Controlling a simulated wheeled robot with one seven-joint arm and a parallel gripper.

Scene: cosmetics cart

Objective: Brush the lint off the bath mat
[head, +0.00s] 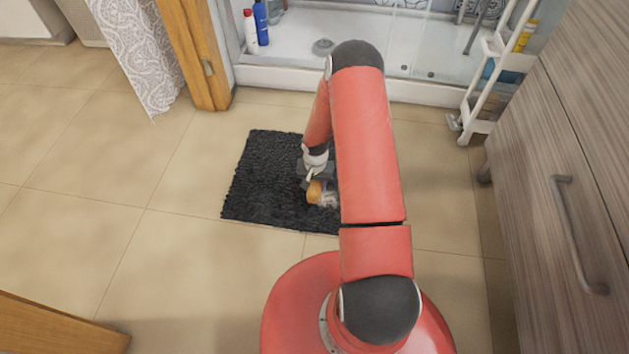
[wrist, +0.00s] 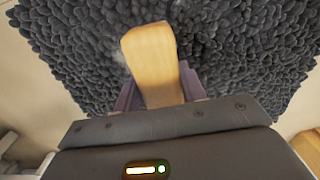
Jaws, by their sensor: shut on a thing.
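A dark, shaggy bath mat (head: 258,175) lies on the tiled floor in front of the shower, and it fills the upper part of the wrist view (wrist: 235,45). My gripper (head: 312,183) is over the mat's right half, pointing down. It is shut on a brush with a light wooden handle (wrist: 152,62); in the head view the brush (head: 315,192) shows as a small orange-tan piece. The brush's bristles are hidden or too small to make out. A faint pale patch, perhaps lint (wrist: 118,55), shows beside the handle. My arm hides the mat's right edge in the head view.
A shower tray (head: 290,75) with bottles (head: 261,22) stands behind the mat. A white rack (head: 490,75) and a wooden cabinet (head: 565,150) stand on the right. A patterned curtain (head: 140,50) hangs at the left. The floor (head: 90,190) left of the mat is clear.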

